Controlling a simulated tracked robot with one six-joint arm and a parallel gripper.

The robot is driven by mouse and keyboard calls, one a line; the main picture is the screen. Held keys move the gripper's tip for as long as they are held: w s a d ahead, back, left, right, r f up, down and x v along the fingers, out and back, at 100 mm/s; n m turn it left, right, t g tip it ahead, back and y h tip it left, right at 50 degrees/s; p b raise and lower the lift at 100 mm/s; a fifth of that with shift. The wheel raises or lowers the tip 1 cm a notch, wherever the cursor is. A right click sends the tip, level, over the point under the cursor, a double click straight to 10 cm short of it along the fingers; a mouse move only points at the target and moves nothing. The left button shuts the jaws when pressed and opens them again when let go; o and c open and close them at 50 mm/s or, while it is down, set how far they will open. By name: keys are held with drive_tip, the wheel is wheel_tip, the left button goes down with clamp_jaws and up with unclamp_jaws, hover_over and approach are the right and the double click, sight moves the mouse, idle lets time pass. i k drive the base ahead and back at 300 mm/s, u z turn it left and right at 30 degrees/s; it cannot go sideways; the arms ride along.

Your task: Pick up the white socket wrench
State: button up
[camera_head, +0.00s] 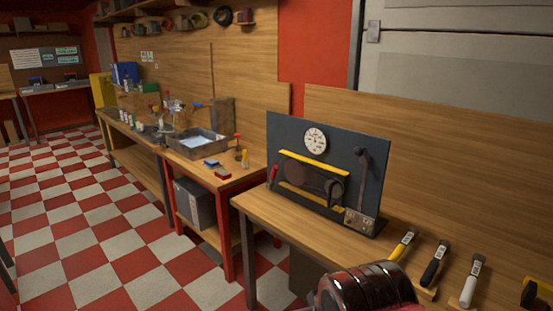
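The white socket wrench (470,283) rests on a wooden bench at the lower right, its white handle toward me and its dark head toward the wall. It is the rightmost of three similar tools. A black-handled one (435,264) lies to its left, and a yellow-handled one (403,244) lies further left. Each has a pale label near its head. My gripper's fingers are not in view, so I cannot see what they hold.
A dark upright panel with a round gauge (315,141) and a lever stands on the near bench (262,207), left of the tools. A yellow-and-black object (535,293) is at the right edge. A second bench with a basin (199,141) stands further back. Checkered floor (98,245) is open at left.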

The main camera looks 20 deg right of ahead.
sight(479, 260)
drive_tip(key=z, duration=0.35)
drive_tip(key=i, duration=0.55)
drive_tip(key=z, duration=0.8)
drive_tip(key=i, duration=0.55)
drive_tip(key=z, duration=0.25)
